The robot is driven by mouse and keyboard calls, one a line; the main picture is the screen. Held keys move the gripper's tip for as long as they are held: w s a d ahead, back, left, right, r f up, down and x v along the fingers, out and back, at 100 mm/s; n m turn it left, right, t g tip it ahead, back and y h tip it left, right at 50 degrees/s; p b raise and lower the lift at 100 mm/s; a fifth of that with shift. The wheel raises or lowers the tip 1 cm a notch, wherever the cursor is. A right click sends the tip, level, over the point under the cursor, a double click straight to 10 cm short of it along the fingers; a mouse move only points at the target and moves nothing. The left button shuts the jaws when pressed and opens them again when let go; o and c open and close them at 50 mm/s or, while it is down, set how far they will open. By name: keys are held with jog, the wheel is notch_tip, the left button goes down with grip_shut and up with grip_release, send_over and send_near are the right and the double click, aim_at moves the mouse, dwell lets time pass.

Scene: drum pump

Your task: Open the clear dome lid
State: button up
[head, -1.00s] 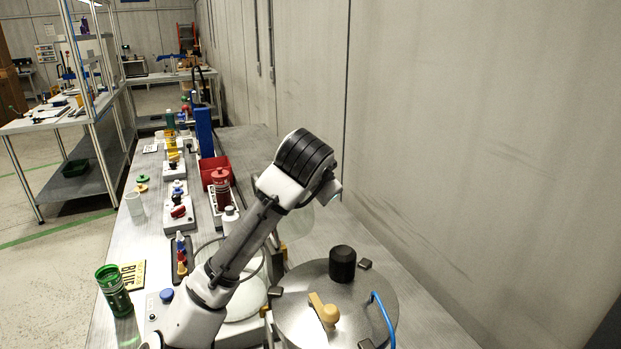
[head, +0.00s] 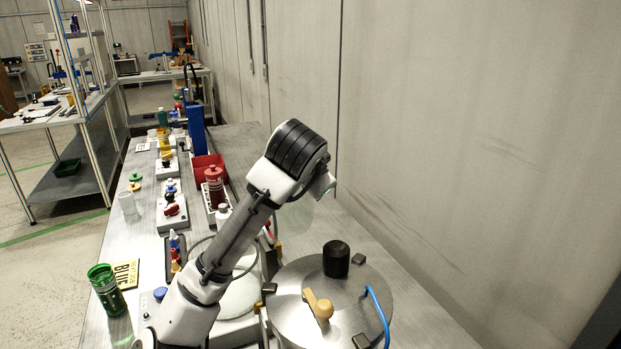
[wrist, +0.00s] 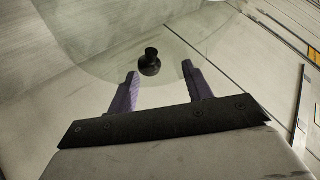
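The clear dome lid (wrist: 105,45) shows in the wrist view as a pale see-through shell with a black knob (wrist: 150,62). In the head view, a faint clear curved edge of the lid (head: 298,218) shows below my wrist, seemingly raised on edge, partly hidden by my arm. A round pale plate (head: 238,297) with a rim sits left of it, partly behind my arm. My gripper (wrist: 160,68) has its two purple fingers spread apart with nothing between them. The knob lies beyond the fingertips, apparently apart from them. The fingers are hidden in the head view.
A steel round lid (head: 290,305) with a black knob, tan handle and blue hose stands at the right. A green cup (head: 107,290) and a red bottle (head: 214,187) stand on the bench. The wall (head: 480,150) runs close along the right.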

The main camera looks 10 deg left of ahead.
jog(key=b+v, duration=0.2)
jog(key=v, duration=1)
jog(key=shift+s, duration=0.2)
jog(key=shift+r, duration=0.1)
